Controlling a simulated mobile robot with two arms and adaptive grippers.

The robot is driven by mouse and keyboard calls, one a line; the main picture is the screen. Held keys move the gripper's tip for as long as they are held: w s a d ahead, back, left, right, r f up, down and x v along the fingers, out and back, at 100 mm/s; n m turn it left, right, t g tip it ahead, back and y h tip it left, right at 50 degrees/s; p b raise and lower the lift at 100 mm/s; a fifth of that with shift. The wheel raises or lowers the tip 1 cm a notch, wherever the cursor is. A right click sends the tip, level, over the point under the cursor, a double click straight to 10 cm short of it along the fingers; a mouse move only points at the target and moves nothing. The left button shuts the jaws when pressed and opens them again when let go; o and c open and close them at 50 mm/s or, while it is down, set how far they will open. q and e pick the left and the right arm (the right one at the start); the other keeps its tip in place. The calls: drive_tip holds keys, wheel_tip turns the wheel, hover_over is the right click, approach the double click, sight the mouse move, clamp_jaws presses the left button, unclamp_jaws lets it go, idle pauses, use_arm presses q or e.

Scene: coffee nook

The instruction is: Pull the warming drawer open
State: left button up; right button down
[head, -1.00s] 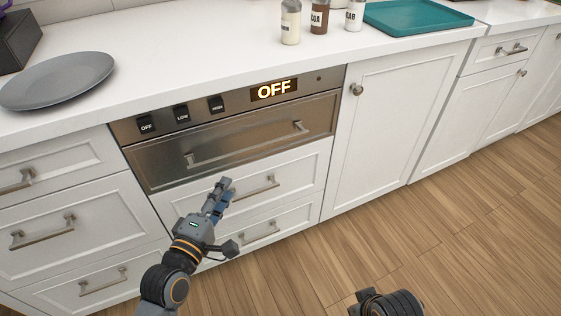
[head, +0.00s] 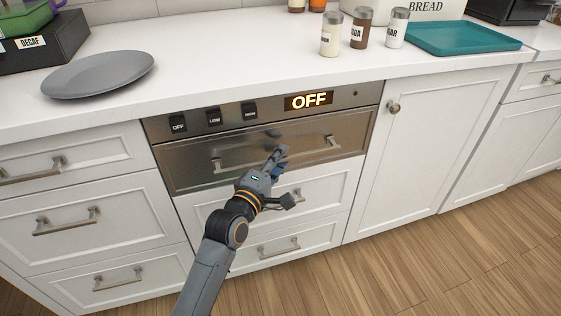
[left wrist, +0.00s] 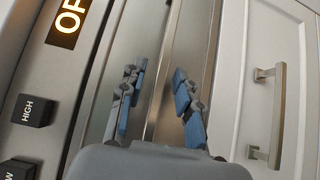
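The warming drawer (head: 190,162) is a brushed-steel front under a control panel, and it is closed. Its long bar handle (head: 314,146) runs across the front. My left gripper (head: 279,156) is at the middle of this handle in the head view and covers part of it. In the left wrist view the left gripper (left wrist: 158,74) has its two blue-padded fingers apart, with the metal handle bar (left wrist: 163,80) running between them. Whether either finger touches the bar cannot be told. My right gripper is out of view.
The panel's display (head: 309,101) reads OFF, beside black buttons (head: 214,117). White drawers (head: 72,220) and a cabinet door (head: 430,140) surround the drawer. The counter above holds a grey plate (head: 98,75), several jars and a teal tray (head: 465,38). The floor in front is clear.

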use_arm(q)
drive_tip(key=shift+w+d, duration=0.1)
drive_tip(key=shift+w, duration=0.05)
drive_tip(key=shift+c, duration=0.2)
clamp_jaws()
